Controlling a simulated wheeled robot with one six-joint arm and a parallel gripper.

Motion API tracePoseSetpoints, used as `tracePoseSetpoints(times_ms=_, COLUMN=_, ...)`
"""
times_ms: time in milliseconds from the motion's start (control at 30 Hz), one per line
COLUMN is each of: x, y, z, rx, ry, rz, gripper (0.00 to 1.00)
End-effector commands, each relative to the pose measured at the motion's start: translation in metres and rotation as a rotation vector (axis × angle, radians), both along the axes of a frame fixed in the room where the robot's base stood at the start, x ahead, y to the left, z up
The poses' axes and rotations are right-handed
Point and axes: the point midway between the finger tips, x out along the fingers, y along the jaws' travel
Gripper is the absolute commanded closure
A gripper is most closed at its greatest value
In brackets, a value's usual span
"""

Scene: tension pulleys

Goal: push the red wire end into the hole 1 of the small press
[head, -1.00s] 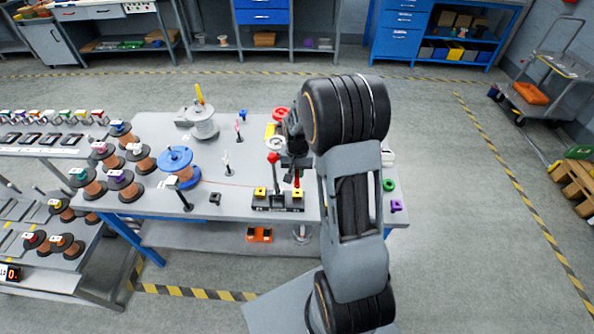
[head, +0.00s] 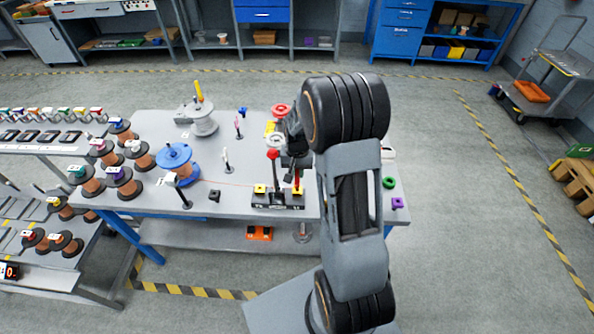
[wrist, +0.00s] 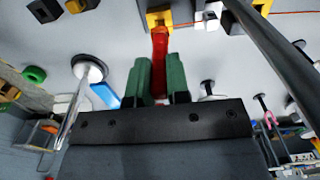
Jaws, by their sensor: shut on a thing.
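My gripper (wrist: 158,82) shows green fingers in the wrist view, shut on the red wire end (wrist: 159,48). The tip of the red end is at a yellow block (wrist: 157,18) of the small press; I cannot tell whether it is inside the hole. In the head view the press (head: 277,203) is a dark base with two yellow blocks and a red-knobbed lever (head: 273,156). The red end (head: 297,184) is upright at the right yellow block. My arm hides most of the gripper. A thin red wire (head: 228,184) runs left from the press.
Thin posts (head: 226,160) stand between. A black block (head: 214,196) lies near the front. Green and purple pieces (head: 397,203) lie at the right edge.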

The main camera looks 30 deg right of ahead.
Motion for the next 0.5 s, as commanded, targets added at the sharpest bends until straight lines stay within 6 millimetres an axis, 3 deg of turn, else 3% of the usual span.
tracePoseSetpoints(times_ms=500, x=0.0001, y=-0.0001, z=-0.0064, rx=0.0, ry=0.0, rz=0.0, gripper=1.0)
